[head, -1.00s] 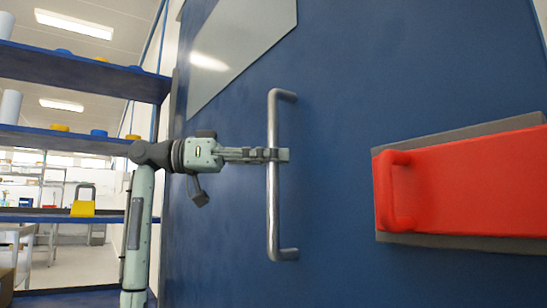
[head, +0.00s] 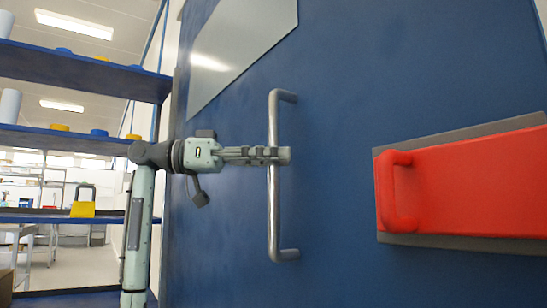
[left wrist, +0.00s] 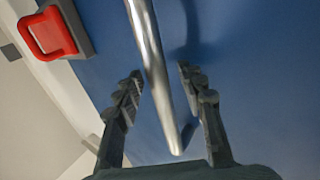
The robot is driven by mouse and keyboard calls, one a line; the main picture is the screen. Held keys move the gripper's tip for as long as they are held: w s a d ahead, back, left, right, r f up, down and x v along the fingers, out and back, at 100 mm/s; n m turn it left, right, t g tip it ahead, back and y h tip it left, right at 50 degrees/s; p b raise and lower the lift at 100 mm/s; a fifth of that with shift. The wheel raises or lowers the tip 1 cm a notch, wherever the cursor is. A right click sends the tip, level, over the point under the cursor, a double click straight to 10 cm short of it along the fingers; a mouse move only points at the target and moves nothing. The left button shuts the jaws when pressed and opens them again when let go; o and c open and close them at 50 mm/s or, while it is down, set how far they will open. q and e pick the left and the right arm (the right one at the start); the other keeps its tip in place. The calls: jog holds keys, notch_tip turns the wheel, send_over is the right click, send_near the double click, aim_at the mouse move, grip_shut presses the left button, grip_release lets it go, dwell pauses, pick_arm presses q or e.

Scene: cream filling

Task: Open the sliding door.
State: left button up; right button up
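The blue sliding door (head: 345,90) fills the middle and right of the head view and looks closed. Its upright metal bar handle (head: 274,215) also shows in the left wrist view (left wrist: 150,45). My left gripper (head: 272,154) is at the upper-middle part of the handle. In the left wrist view its two fingers (left wrist: 160,78) stand apart, one on each side of the bar, with visible gaps, so it is open around the handle. My right gripper is not in view.
A red block with a loop grip (head: 465,185) sits on a grey plate on the door, right of the handle; its loop also shows in the left wrist view (left wrist: 47,33). Blue shelves (head: 85,75) with small items stand at the left, beside my left arm.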

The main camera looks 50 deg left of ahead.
pick_arm(q)
jog(key=v, duration=1.2)
dwell(0.4)
